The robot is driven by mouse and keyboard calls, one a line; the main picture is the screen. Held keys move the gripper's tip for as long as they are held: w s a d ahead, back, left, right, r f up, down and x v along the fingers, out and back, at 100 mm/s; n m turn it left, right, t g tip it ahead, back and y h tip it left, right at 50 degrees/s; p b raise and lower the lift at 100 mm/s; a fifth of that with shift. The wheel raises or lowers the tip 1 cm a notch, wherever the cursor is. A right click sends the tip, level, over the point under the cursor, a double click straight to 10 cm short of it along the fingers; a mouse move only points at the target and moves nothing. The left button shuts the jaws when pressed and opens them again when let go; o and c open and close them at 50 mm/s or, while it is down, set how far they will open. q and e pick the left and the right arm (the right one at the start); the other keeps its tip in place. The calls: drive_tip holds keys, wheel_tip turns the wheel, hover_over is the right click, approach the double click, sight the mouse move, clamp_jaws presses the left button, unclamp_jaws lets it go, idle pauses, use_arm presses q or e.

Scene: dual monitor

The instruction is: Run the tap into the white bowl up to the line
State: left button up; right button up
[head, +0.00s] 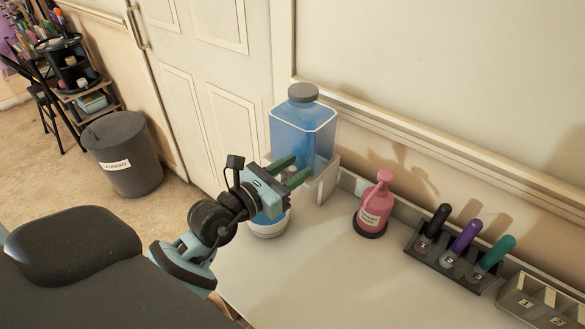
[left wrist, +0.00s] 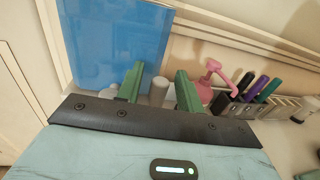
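A blue water tank (head: 303,133) with a grey cap stands on a pale stand against the wall; its blue side also shows in the left wrist view (left wrist: 115,40). The white bowl (head: 268,230) sits on the table below the tank's front, partly covered by my left gripper (head: 291,170). Some blue shows at the bowl's upper part; I cannot tell if it is water or the line. My left gripper is open in front of the tank. A small pale cylinder, perhaps the tap (left wrist: 159,91), shows between its green fingers; contact is unclear. My right gripper is not in view.
A pink pump bottle (head: 375,205) stands on a dark base right of the tank. A rack (head: 452,262) holds black, purple and green markers farther right, beside a pale numbered holder (head: 540,300). A grey bin (head: 122,155) stands on the floor left. The table front is clear.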

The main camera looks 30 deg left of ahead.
use_arm(q)
drive_tip(key=v, duration=0.6)
drive_tip(key=shift+s+f+b, duration=0.1)
drive_tip(key=shift+s+b, duration=0.1)
drive_tip(key=shift+b, duration=0.2)
drive_tip(key=shift+s+a, duration=0.25)
drive_tip(key=shift+s, duration=0.4)
drive_tip(key=shift+s, duration=0.1)
